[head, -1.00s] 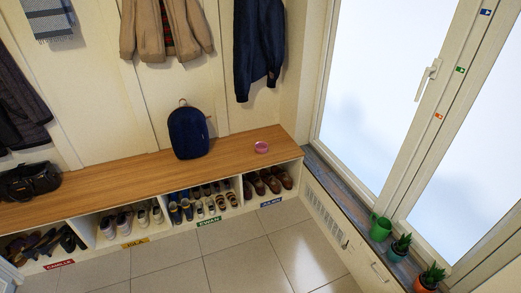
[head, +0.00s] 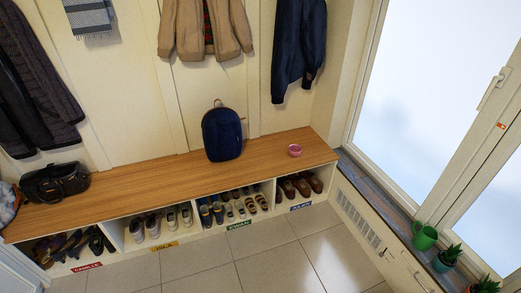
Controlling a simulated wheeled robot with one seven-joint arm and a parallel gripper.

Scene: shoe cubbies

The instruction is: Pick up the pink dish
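The pink dish (head: 295,150) is small and round. It sits on the wooden bench top (head: 150,193) near its right end, to the right of the navy backpack and apart from it. My gripper is not in view in the head view.
The navy backpack (head: 222,134) stands on the bench against the wall. A black bag (head: 55,182) lies at the left end. Jackets hang above. Labelled cubbies below hold shoes (head: 301,184). A green pot (head: 424,237) and plants stand on the window sill. The tiled floor (head: 270,265) is clear.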

